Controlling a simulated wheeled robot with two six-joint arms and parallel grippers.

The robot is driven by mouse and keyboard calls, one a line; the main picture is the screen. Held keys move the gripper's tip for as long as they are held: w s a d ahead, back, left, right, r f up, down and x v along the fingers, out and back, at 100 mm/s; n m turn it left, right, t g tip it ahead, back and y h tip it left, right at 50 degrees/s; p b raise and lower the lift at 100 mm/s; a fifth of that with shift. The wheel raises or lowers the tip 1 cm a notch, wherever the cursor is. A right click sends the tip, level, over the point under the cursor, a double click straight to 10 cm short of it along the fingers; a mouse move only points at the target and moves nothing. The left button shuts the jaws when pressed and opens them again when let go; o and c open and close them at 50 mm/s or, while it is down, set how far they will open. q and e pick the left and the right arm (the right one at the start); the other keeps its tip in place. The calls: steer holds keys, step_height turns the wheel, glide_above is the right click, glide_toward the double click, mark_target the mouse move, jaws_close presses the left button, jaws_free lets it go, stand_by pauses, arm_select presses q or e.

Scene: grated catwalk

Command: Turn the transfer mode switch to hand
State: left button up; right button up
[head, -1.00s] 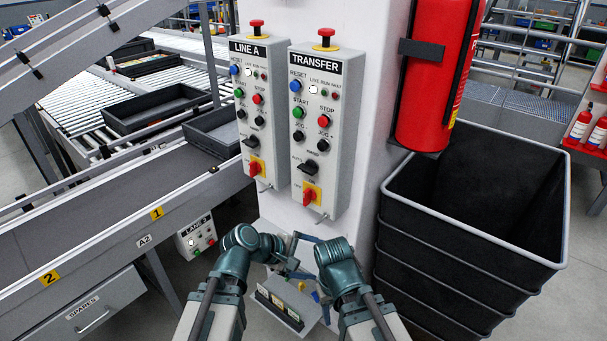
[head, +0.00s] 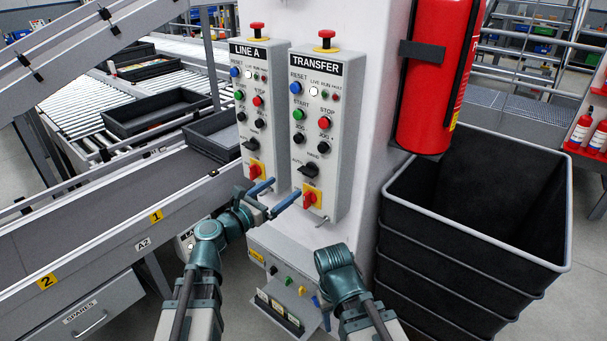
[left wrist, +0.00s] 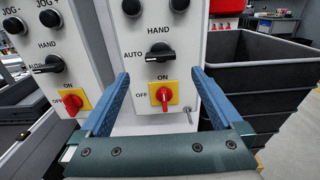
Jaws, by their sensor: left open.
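The TRANSFER panel (head: 338,130) is a grey box on the white column. Its black mode switch (head: 310,170) sits low on the panel, between the AUTO and HAND labels and above a red rotary switch on a yellow plate (head: 312,198). In the left wrist view the mode switch (left wrist: 160,52) lies roughly sideways, its handle toward AUTO; HAND is above it. My left gripper (head: 285,187) is open and empty, below and short of the switch, its blue fingers pointing at the panel. My right gripper (head: 322,310) is low and mostly hidden behind its own arm.
The similar LINE A panel (head: 262,120) stands close on the left, with its own black and red switches. A red fire extinguisher (head: 432,80) hangs to the right, above stacked black bins (head: 470,240). A grey box (head: 285,270) is low on the column. A conveyor (head: 110,210) is at left.

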mark_target(304, 173)
arm_select(q)
steer(key=x, duration=1)
steer(key=shift+c, duration=0.3)
